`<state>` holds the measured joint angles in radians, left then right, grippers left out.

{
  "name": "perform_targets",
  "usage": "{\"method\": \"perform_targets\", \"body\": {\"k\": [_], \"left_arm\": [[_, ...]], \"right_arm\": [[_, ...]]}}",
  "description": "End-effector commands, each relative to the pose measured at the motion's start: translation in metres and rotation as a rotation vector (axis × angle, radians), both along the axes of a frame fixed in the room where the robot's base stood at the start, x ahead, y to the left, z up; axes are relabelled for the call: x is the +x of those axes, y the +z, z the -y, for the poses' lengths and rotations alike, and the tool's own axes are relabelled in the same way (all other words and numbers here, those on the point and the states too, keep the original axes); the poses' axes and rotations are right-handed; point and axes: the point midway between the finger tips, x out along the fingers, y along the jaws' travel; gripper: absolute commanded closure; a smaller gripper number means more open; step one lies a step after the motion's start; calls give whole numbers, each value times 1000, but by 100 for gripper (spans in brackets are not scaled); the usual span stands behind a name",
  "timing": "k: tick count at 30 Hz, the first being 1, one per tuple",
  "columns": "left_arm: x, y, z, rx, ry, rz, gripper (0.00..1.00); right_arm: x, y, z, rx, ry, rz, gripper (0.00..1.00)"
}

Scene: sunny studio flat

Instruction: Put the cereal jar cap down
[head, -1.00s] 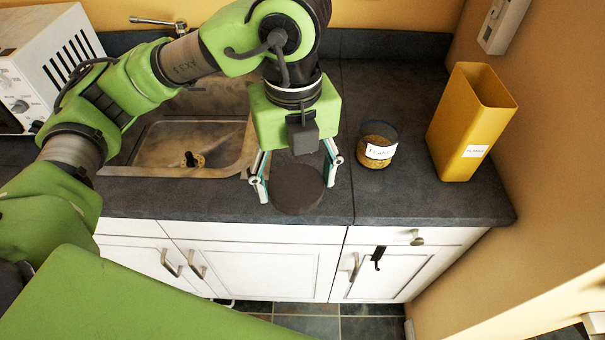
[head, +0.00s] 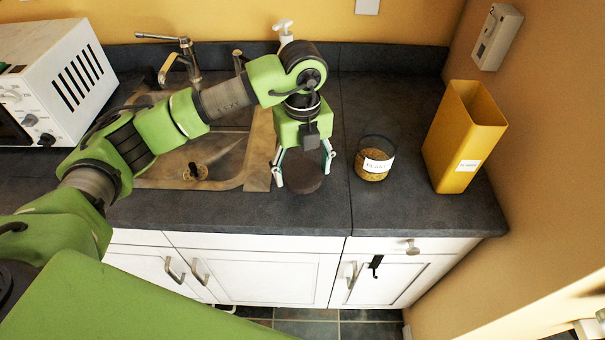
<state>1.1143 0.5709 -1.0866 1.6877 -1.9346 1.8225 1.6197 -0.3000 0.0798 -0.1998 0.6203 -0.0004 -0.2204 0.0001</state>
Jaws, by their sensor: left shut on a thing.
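The cereal jar cap (head: 304,179) is a dark round disc over the dark countertop, to the right of the sink. My left gripper (head: 303,172) points down with its two fingers on either side of the cap, shut on it. I cannot tell whether the cap's underside touches the counter. The jar (head: 374,165), clear with a white label and grainy contents, stands open-topped on the counter to the right of the cap, apart from it. My right gripper is not in view.
A tall yellow container (head: 465,140) stands right of the jar by the wall. The sink (head: 150,181) with its faucet (head: 180,62) lies left, and a white microwave (head: 62,75) stands further left. Bare counter (head: 425,215) shows along the front right.

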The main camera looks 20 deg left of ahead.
Motion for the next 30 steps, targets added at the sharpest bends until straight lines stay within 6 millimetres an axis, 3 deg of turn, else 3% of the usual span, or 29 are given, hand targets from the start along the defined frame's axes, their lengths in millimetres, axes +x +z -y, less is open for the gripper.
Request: {"method": "perform_targets", "body": {"k": [7, 19, 20, 21, 30], "left_arm": [[2, -30, -1, 1, 1, -2, 59], [3, -38, 0, 0, 1, 0, 59], [3, -37, 0, 0, 1, 0, 26], [3, -36, 0, 0, 1, 0, 17], [3, -36, -1, 0, 1, 0, 17]], "right_arm": [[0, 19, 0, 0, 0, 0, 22], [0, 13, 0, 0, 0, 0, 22], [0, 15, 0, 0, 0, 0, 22], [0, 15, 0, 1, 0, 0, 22], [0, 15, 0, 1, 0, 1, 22]]}}
